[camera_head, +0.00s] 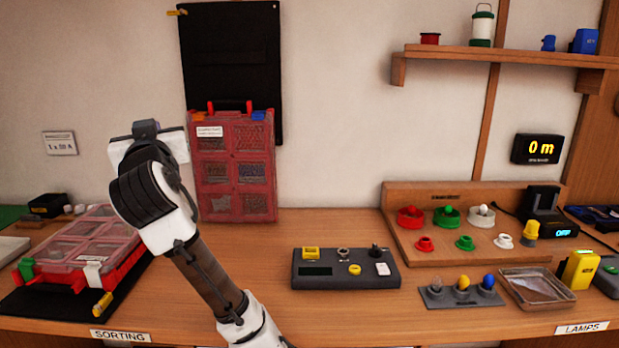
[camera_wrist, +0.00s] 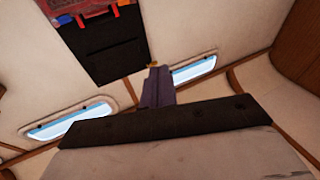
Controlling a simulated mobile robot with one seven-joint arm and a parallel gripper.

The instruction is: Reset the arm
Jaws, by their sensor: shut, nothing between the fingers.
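My arm rises from the bottom edge of the head view and leans up to the left, its end raised above the bench. My gripper (camera_head: 146,129) is in front of the wall, left of the upright red case, and is partly hidden by my own wrist. In the wrist view the dark fingers of my gripper (camera_wrist: 155,75) are together with nothing between them. The wrist view looks up past them at the wall and ceiling.
An upright red case (camera_head: 233,205) stands against the wall under a black panel (camera_head: 230,55). A flat red case (camera_head: 75,250) lies at left. A dark grey block (camera_head: 345,282), a wooden stand with coloured pieces (camera_head: 470,262) and a metal tray (camera_head: 537,287) sit toward the right.

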